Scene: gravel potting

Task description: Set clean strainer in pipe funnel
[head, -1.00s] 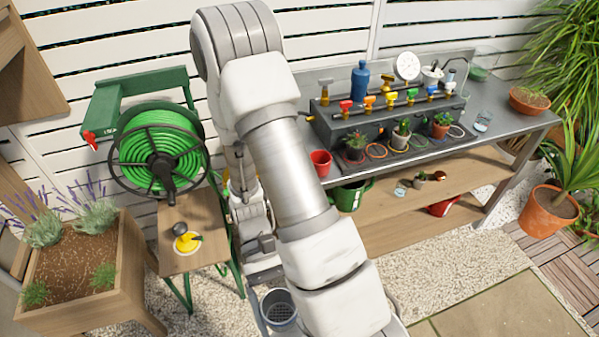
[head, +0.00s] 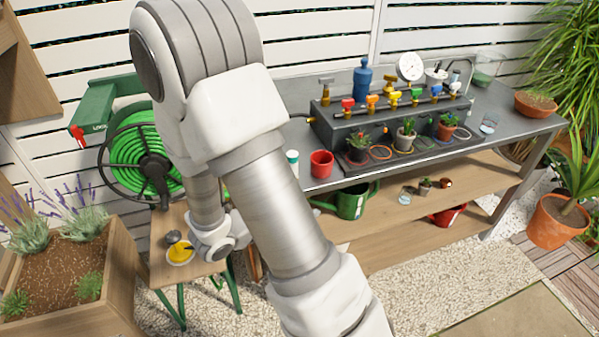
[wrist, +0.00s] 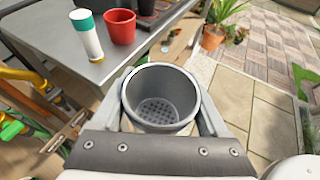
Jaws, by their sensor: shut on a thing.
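A grey, round strainer cup (wrist: 161,112) with a perforated bottom fills the middle of the wrist view. It is empty inside, and I look down through its open top. My gripper (wrist: 164,92) is shut on it, with one finger on each side of its wall. I cannot make out a pipe funnel in either view.
The grey bench (head: 500,125) bears a red cup (head: 321,164), a green-capped white bottle (head: 292,163), a valve manifold and potted plants. A small wooden stand (head: 160,272) holds a yellow dish (head: 180,252). A green hose reel (head: 143,160) is behind it. Gravel lies in front.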

